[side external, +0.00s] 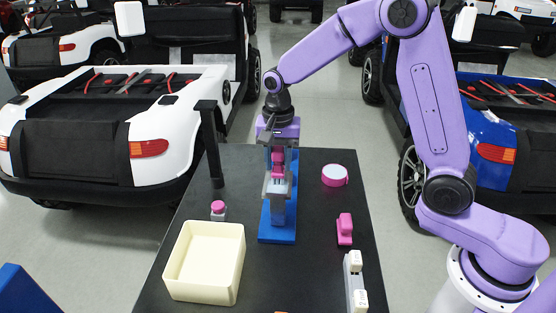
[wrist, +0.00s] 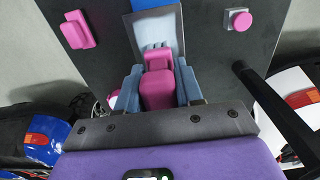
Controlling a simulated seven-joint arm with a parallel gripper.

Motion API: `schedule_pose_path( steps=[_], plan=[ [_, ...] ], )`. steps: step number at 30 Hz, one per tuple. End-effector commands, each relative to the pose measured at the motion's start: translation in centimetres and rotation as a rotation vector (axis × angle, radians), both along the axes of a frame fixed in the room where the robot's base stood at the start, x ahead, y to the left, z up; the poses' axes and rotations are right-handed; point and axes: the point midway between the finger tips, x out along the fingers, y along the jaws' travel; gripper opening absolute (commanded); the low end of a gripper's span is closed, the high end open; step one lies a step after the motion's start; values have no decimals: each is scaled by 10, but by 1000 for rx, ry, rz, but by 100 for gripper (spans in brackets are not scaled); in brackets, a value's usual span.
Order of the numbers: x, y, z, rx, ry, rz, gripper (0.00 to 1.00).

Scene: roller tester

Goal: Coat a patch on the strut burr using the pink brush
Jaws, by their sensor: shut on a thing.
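My gripper (side external: 278,178) is shut on the pink brush (wrist: 158,88), whose pink body sits between the two grey-blue fingers in the wrist view. The panel stands on a blue base (side external: 277,232) on the black table. In the side view the brush (side external: 278,158) is partly hidden by the fingers and is close to the panel. I cannot tell whether the tip touches it. I cannot make out the burr or any coating.
A cream bin (side external: 172,268) stands at the front left of the black table (side external: 330,275). A pink knob (side external: 218,206), a pink-and-white round item (side external: 335,175), a pink block (side external: 344,228) and a switch strip (side external: 355,283) lie around the base. A black post (side external: 211,150) stands at the left.

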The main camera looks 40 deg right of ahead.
Motion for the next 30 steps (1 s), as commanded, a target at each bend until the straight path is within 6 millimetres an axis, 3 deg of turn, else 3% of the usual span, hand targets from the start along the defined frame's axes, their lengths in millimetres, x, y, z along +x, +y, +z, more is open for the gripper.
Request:
schedule_pose_path(
  steps=[20, 30],
  plan=[
    [19, -19, 0, 0, 0, -1, 6],
    [11, -11, -2, 0, 1, 1, 6]
  ],
)
